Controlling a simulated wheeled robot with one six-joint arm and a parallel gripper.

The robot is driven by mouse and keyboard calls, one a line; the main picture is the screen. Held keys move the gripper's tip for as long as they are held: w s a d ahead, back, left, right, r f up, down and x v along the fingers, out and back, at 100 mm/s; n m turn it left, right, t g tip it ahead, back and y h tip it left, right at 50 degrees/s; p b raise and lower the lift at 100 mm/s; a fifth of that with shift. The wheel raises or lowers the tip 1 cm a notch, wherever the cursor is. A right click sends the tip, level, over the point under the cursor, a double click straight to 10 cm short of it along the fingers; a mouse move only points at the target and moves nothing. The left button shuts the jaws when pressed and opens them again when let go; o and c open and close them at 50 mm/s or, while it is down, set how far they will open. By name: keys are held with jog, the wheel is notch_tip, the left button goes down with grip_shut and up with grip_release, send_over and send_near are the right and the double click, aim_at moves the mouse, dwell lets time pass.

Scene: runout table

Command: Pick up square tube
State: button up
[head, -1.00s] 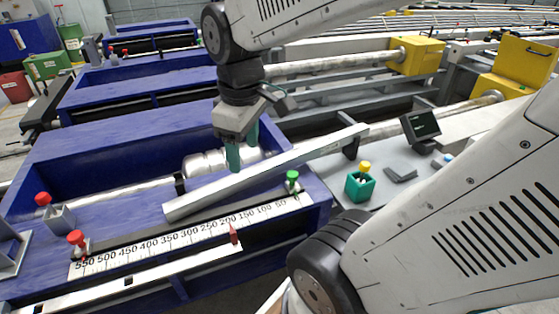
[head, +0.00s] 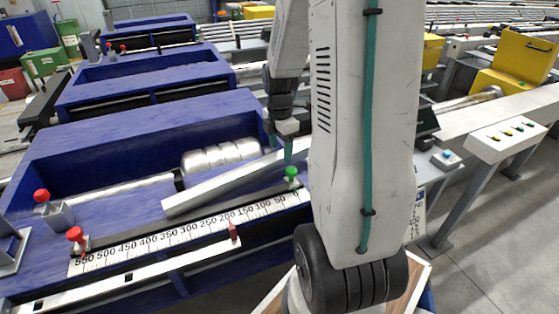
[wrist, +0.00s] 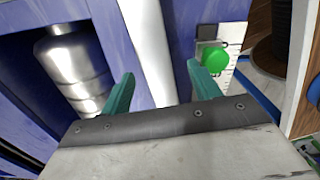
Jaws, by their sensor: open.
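The square tube (head: 215,188) is a long pale bar lying aslant across the blue runout table, its right part hidden behind my arm in the head view. In the wrist view the tube (wrist: 147,45) runs up the picture between my two green fingertips. My gripper (wrist: 160,85) is open, with one finger on each side of the tube's line and a gap on both sides. In the head view my gripper (head: 280,148) is partly hidden by my arm and appears over the tube's right part. I cannot tell its exact height above the tube.
A green-knobbed stop (wrist: 215,60) stands close to the right finger. A shiny metal roller (wrist: 75,65) lies to the left. A ruler scale (head: 190,232) and red-knobbed clamps (head: 77,240) line the table's front. A control panel (head: 500,138) stands at right.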

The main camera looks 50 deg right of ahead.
aim_at(280, 155)
notch_tip(280, 155, down, 4)
jog(key=shift+d+r, duration=0.1)
jog(key=shift+r, duration=0.05)
jog(key=shift+w, duration=0.1)
grip_shut()
